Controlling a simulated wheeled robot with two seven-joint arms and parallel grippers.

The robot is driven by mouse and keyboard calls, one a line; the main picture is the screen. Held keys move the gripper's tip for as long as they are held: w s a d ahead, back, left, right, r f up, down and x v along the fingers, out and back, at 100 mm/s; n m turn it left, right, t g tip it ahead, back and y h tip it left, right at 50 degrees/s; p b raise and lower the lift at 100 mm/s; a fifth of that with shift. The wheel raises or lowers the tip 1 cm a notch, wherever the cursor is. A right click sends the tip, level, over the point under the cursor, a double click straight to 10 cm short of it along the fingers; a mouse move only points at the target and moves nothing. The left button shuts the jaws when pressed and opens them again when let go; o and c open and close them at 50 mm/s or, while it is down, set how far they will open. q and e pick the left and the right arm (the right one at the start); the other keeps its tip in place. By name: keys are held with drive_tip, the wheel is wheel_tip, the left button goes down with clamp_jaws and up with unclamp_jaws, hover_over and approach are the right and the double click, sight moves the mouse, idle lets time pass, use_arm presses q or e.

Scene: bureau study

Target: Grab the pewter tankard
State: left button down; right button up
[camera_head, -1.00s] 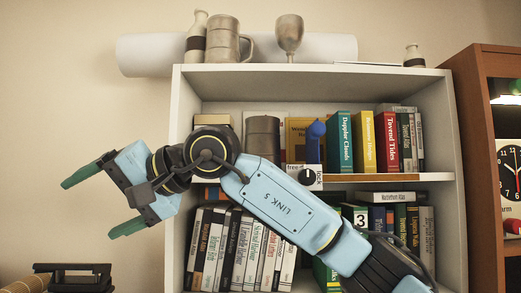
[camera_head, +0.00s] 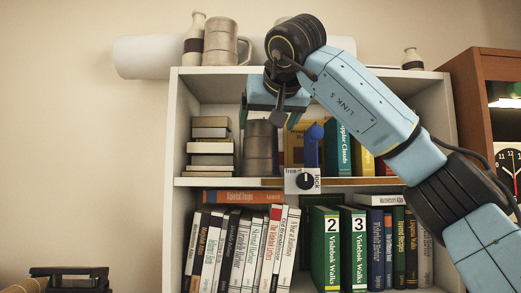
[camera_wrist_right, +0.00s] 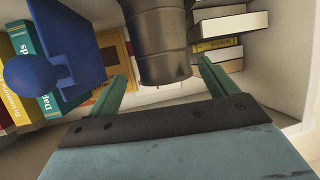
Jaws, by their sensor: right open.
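A dark grey banded metal vessel (camera_head: 261,150), apparently the pewter tankard, stands upright on the upper shelf; no handle shows on it. A paler metal tankard with a handle (camera_head: 221,42) stands on top of the bookcase. My right gripper (camera_head: 269,112) is open at the shelf front, by the upper part of the dark vessel. In the right wrist view, the dark vessel (camera_wrist_right: 163,45) appears beyond and between the green fingertips, with nothing held; I cannot tell whether they touch it. My left gripper is not in view.
A stack of books (camera_head: 209,150) stands close left of the vessel. The shelf board (camera_head: 225,182) and bookcase top (camera_head: 330,76) bound the opening.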

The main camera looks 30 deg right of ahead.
drive_tip(key=p+x, duration=0.1)
drive_tip(key=x, duration=0.5)
drive_tip(key=shift+w+a+p, duration=0.1)
drive_tip(key=shift+w+p, duration=0.2)
drive_tip(key=shift+w, duration=0.05)
drive_tip(key=shift+s+r, duration=0.1)
drive_tip(key=c, duration=1)
drive_tip(key=shift+c, duration=0.3)
drive_tip(key=shift+r, duration=0.15)
